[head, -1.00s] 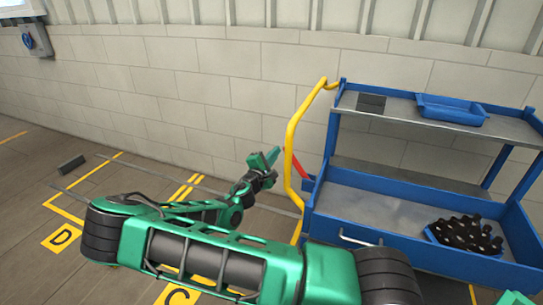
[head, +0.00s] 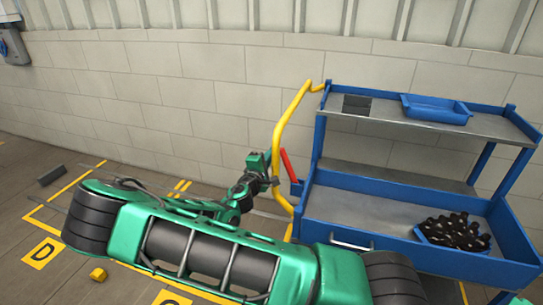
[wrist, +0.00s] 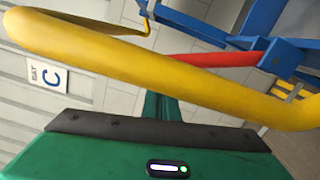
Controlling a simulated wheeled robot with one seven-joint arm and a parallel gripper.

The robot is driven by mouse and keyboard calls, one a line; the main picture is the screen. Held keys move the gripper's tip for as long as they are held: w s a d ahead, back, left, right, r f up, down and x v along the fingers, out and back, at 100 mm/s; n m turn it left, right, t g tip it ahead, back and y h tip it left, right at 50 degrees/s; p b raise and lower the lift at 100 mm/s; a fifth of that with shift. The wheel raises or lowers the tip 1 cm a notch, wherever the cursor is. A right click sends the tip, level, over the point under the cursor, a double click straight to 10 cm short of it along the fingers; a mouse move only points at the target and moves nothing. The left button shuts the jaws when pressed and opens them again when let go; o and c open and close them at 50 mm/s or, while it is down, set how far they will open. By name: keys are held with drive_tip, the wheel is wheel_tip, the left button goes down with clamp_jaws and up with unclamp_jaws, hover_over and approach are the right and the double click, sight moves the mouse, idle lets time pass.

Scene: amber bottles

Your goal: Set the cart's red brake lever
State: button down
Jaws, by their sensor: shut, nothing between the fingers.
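The red brake lever (head: 289,166) slants up and to the left from the blue cart's (head: 345,235) left end, just right of the yellow handle (head: 275,140) in the head view. In the wrist view the lever (wrist: 215,60) lies across the top, beyond the yellow handle (wrist: 110,58). My green gripper (head: 266,160) is at the handle's left side, close to the lever. In the wrist view, the handle crosses in front of my gripper's fingers and hides their tips. The gripper is shut and empty; I cannot tell whether it touches the lever.
Dark bottles (head: 455,232) stand on the lower deck. The pale wall (head: 150,85) is behind. A small yellow object (head: 98,274) and a dark block (head: 52,176) lie on the floor.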

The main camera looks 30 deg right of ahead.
drive_tip(key=s+a, duration=0.4)
drive_tip(key=a, duration=0.7)
drive_tip(key=shift+f, duration=0.45)
